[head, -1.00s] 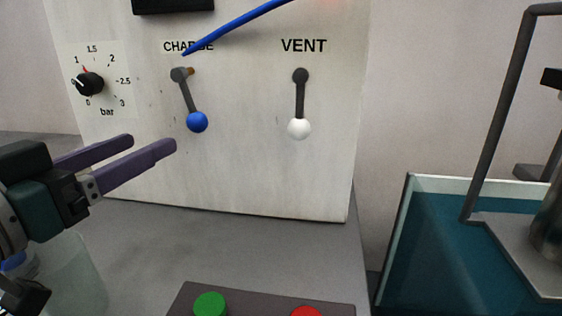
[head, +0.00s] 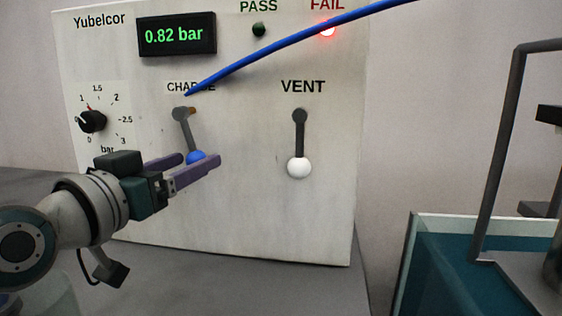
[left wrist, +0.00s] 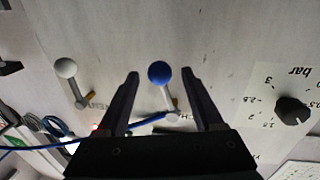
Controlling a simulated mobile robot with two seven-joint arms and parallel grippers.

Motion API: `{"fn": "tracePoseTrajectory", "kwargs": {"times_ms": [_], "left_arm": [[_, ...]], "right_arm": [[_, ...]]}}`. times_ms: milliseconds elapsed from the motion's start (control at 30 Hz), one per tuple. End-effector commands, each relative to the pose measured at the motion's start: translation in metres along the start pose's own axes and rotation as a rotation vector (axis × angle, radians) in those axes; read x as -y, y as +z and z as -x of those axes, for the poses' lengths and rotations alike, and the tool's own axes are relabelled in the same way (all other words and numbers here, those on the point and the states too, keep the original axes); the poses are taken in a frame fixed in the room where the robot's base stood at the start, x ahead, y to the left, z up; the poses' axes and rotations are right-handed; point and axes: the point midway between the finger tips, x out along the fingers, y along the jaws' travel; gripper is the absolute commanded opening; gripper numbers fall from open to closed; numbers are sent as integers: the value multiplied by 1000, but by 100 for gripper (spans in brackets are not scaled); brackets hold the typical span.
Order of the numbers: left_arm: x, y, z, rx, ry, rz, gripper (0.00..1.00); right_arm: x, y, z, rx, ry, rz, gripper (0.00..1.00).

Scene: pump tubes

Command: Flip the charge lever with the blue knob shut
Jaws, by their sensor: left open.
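The charge lever (head: 184,131) is a grey arm on the white panel. It hangs down, tilted a little to the right, with a blue knob (head: 196,157) at its lower end. My left gripper (head: 203,161) is open, with its purple fingers by the knob and partly covering it. In the left wrist view, the blue knob (left wrist: 159,72) shows between the two spread fingertips (left wrist: 160,75), apart from both in the picture. How far the fingers are from the panel is unclear. My right gripper is not in view.
The vent lever (head: 299,143) with a white knob hangs straight down to the right. A blue tube (head: 290,40) crosses over the charge label. A display (head: 177,35) reads 0.82 bar, and the red FAIL lamp (head: 327,30) glows. A teal tank (head: 432,270) stands at right.

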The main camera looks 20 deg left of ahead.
Motion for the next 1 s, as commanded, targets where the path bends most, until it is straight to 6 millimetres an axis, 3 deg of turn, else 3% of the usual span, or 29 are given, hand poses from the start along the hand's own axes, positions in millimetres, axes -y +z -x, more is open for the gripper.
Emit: {"fn": "tracePoseTrajectory", "kwargs": {"times_ms": [267, 833, 1000], "left_arm": [[0, 0, -1, 0, 0, 0, 66], [0, 0, -1, 0, 0, 0, 2], [0, 0, -1, 0, 0, 0, 0]], "right_arm": [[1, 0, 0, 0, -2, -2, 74], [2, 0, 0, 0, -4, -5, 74], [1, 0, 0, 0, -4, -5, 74]]}}
